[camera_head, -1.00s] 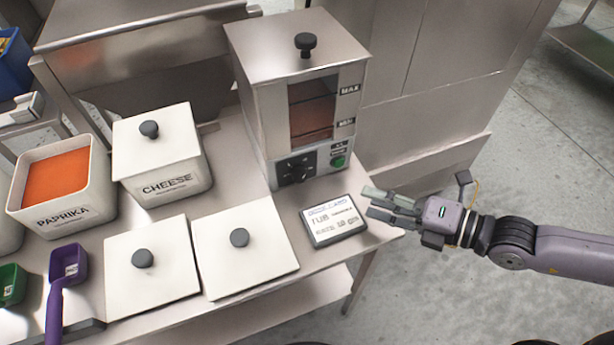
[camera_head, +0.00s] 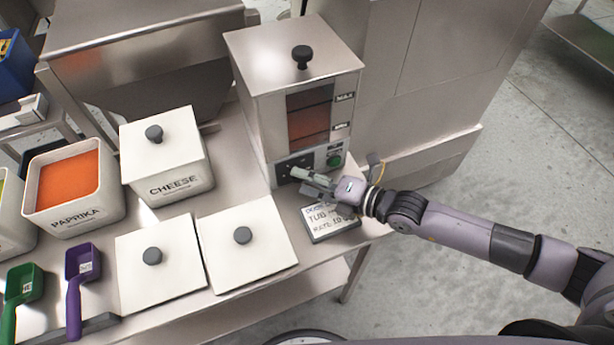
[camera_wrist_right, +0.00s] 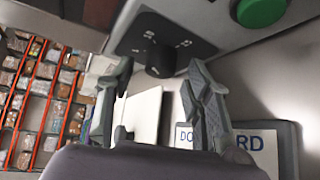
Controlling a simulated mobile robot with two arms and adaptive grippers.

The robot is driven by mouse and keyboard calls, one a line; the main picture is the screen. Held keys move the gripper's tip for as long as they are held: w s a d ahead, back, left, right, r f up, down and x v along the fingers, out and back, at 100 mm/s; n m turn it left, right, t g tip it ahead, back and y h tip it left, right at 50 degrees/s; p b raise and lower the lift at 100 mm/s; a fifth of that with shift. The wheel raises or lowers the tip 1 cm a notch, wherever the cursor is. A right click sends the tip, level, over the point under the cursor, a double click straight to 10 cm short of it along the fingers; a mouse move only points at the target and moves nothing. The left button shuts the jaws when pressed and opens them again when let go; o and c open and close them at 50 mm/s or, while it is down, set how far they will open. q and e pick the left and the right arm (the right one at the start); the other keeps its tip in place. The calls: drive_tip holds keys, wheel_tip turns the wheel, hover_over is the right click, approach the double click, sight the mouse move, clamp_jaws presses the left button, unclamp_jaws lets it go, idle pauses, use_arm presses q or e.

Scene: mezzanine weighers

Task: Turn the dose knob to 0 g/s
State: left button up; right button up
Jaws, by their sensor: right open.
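The doser (camera_head: 262,120) is a steel box with a window and a black knob on its lid. Its dose knob (camera_wrist_right: 160,58) is black, on a dark dial plate (camera_wrist_right: 168,36) with white marks. In the right wrist view the knob lies ahead of and between the fingertips, apart from both. In the head view the knob is largely hidden by my right gripper (camera_head: 308,181). My right gripper (camera_wrist_right: 157,85) is open and empty in front of the panel. I cannot read the knob's setting. My left gripper is not in view.
A green button (camera_wrist_right: 262,10) sits beside the dial. A dose card (camera_head: 322,232) lies below my right gripper, partly covered. White lids (camera_head: 265,262), a cheese bin (camera_head: 190,180), a paprika bin (camera_head: 85,215) and a purple scoop (camera_head: 74,300) stand to the left.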

drive_tip(key=shift+w+a+f, duration=0.1)
drive_tip(key=shift+a, duration=0.05)
clamp_jaws()
idle(0.6)
